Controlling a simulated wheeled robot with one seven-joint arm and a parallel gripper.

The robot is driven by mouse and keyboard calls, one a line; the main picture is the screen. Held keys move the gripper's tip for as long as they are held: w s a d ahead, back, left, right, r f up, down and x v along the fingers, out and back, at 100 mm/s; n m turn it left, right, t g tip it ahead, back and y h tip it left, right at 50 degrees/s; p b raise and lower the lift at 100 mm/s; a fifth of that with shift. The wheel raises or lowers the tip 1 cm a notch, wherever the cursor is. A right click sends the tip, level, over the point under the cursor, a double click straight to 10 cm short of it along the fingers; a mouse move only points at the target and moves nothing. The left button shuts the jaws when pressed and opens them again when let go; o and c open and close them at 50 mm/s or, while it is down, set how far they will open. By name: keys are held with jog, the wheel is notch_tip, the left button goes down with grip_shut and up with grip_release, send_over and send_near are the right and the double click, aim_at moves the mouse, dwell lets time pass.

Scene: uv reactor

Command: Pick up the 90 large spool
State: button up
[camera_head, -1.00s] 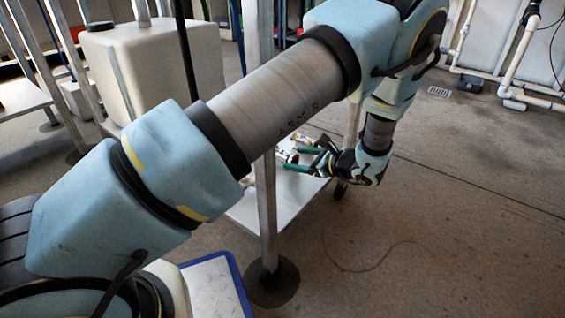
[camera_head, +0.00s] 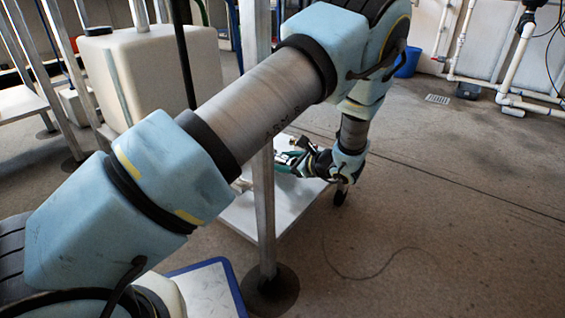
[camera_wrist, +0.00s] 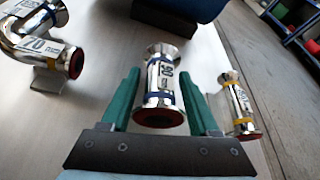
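The 90 large spool (camera_wrist: 160,88) is a shiny metal pipe piece with flared ends, a blue band, a "90" label and a dark red near end. In the wrist view it lies between the two green fingers of my gripper (camera_wrist: 161,92). The fingers are open, with a gap showing on each side of the spool. The spool cannot be made out clearly there.
In the wrist view, a bent pipe piece marked 70 (camera_wrist: 40,45) lies at left. A smaller spool with yellow bands (camera_wrist: 238,106) lies close to the right finger. A blue object (camera_wrist: 180,8) is beyond the spool. A metal post (camera_head: 264,210) stands beside my arm.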

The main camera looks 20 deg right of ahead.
grip_shut()
jog(key=shift+r, duration=0.15)
dwell(0.4)
